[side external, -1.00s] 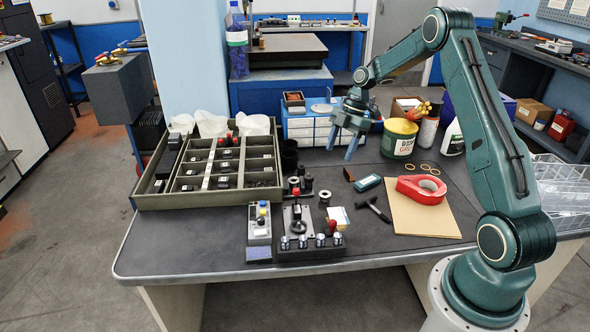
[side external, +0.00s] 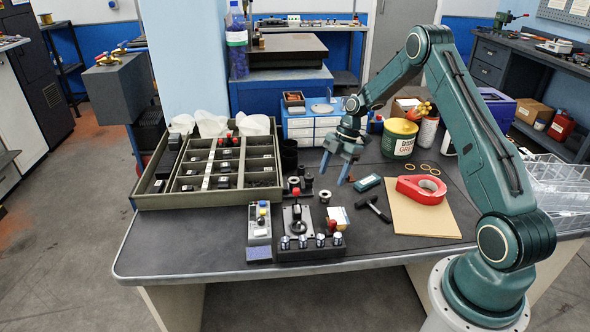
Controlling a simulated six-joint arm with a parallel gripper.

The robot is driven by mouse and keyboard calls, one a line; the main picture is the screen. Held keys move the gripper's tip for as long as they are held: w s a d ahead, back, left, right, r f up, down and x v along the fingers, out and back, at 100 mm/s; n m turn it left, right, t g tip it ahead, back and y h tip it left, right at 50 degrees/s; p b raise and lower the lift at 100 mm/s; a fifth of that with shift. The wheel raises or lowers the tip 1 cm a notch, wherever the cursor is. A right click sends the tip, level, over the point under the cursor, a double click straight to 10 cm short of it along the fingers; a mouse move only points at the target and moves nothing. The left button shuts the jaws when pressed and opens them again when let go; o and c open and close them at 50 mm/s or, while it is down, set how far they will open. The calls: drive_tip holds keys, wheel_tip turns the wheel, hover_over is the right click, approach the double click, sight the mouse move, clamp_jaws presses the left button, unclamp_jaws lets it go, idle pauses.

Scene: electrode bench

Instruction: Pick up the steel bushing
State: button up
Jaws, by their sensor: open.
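A small grey ring-shaped piece that looks like the steel bushing (side external: 325,197) stands on the dark bench top, left of the black hammer-shaped tool (side external: 374,209). A similar pale ring (side external: 294,182) sits a little further left among small dark parts; at this size I cannot tell for certain which is steel. My gripper (side external: 334,178) is open and empty, its two blue fingers pointing down. Its fingertips appear just above and behind the grey ring in the picture, and I see no contact. The gap in height is hard to judge.
A divided tray (side external: 160,203) stands at the left. A block with several silver knobs (side external: 310,254) is in front, beside a grey switch box (side external: 259,232). The front bench edge is clear.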

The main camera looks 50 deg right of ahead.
sight(323, 199)
drive_tip(key=shift+a+f, duration=0.25)
drive_tip(key=shift+f, duration=0.4)
drive_tip(key=shift+x, duration=2.55)
drive_tip(key=shift+w, duration=0.1)
drive_tip(key=c, duration=1.1)
drive_tip(key=shift+r, duration=0.15)
wheel_tip(323, 199, up, 20)
drive_tip(key=shift+f, duration=0.25)
